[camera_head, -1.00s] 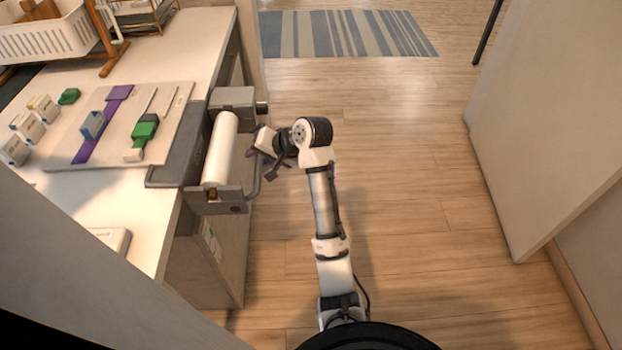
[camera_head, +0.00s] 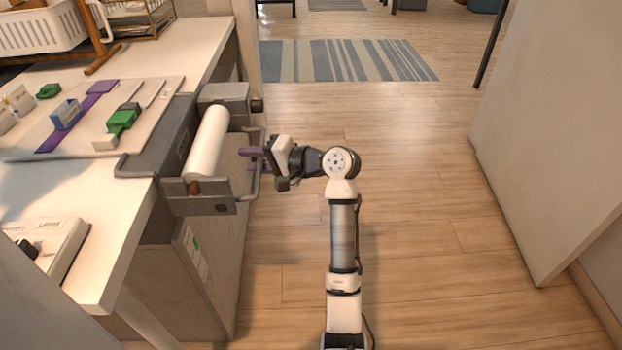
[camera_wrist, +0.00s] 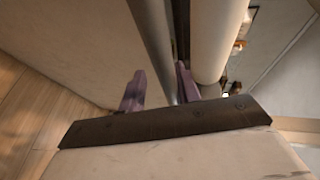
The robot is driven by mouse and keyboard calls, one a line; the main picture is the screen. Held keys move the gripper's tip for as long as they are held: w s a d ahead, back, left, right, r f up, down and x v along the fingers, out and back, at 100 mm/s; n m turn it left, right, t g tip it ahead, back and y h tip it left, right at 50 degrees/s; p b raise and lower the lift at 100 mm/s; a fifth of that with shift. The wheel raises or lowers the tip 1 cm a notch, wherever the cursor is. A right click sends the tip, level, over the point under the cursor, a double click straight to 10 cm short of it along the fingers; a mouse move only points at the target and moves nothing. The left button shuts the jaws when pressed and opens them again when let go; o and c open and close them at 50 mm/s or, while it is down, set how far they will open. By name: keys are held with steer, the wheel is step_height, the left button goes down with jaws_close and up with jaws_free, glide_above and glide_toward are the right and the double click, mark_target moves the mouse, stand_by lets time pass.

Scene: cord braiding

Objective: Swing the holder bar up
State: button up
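The holder bar (camera_head: 258,184) is a grey bent bar on the right side of the white roll (camera_head: 208,143), outside the counter edge. It hangs low beside the roll. My gripper (camera_head: 250,158) reaches it from the right, its purple fingers pointing left. In the wrist view the bar (camera_wrist: 152,35) runs between the two spread fingers (camera_wrist: 160,72), closer to the right one. The white roll (camera_wrist: 219,40) lies just right of that finger. The gripper looks open, not closed on the bar. Contact cannot be told.
The roll sits between a grey end bracket (camera_head: 200,205) and a grey block (camera_head: 224,93) on the counter's edge. A pale board (camera_head: 150,100) with purple and green pieces lies on the counter (camera_head: 120,200). The floor to the right is free up to a pale panel (camera_head: 545,150).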

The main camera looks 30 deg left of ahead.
steer(key=f+p+v, duration=0.1)
steer(key=v, duration=1.2)
steer(key=shift+d+y, duration=0.3)
steer(key=shift+d, duration=0.15)
steer(key=shift+w+a+r, duration=0.1)
